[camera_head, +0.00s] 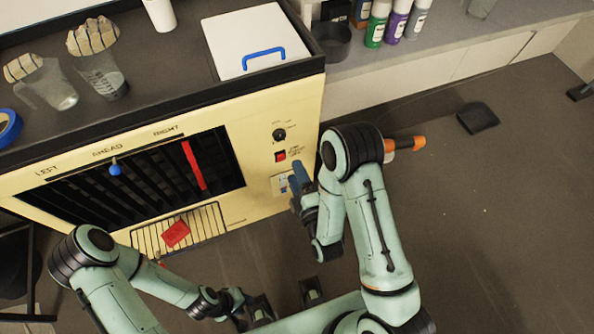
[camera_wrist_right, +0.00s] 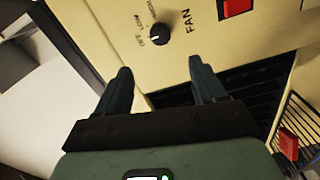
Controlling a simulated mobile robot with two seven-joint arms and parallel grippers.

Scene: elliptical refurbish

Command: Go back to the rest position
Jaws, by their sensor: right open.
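My right gripper (camera_head: 296,180) is in front of the control panel at the right end of the cream cabinet (camera_head: 255,205). In the right wrist view its two fingers stand apart with nothing between them (camera_wrist_right: 162,80), and a black fan knob (camera_wrist_right: 160,32) shows beyond the fingertips. Whether the fingertips touch the panel cannot be told. My left gripper (camera_head: 287,299) is low at the bottom of the head view, away from the cabinet. Its fingers look spread apart and hold nothing visible.
The cabinet front has slats with a blue knob (camera_head: 115,169), a red strip (camera_head: 194,165), and a wire rack (camera_head: 205,222) holding a red piece (camera_head: 176,234). Cups and a white lidded box (camera_head: 243,35) stand on top. The floor at right is mostly clear, with a dark pad (camera_head: 478,117).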

